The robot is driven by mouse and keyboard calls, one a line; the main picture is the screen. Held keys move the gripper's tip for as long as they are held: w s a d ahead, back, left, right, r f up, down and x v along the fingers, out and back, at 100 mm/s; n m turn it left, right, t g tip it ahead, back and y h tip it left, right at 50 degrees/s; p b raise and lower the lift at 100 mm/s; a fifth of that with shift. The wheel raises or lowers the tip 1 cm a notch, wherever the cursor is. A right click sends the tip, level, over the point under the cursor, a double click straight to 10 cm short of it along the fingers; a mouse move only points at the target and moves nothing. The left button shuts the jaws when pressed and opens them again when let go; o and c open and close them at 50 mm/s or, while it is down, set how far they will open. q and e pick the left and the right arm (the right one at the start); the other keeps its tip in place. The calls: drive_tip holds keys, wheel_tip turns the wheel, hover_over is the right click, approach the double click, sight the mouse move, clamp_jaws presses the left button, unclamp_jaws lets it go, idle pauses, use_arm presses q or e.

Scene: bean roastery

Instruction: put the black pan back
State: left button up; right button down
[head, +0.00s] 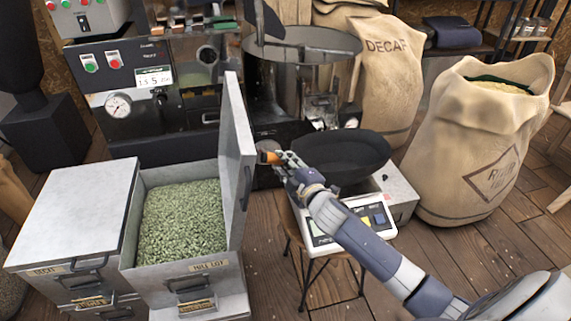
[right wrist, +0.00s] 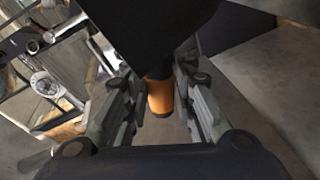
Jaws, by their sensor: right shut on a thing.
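The black pan (head: 345,150) is a dark, shallow round dish over the white scale (head: 345,228). I cannot tell whether it touches the scale or hangs just above it. My right gripper (head: 276,160) is at the pan's left side, shut on its orange handle (head: 267,157). In the right wrist view the orange handle (right wrist: 160,97) stands between the two fingers, with the dark pan (right wrist: 140,30) beyond it, cut by the upper edge. My left gripper is not in view.
The scale stands on a wooden stool. Left of it is an open metal bin (head: 235,190) of green beans with its lid upright, beside a closed bin (head: 75,210). A roaster (head: 300,90) stands behind; an open sack (head: 480,150) stands right.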

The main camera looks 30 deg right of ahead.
drive_tip(key=c, duration=1.3)
unclamp_jaws()
drive_tip(key=shift+c, duration=0.2)
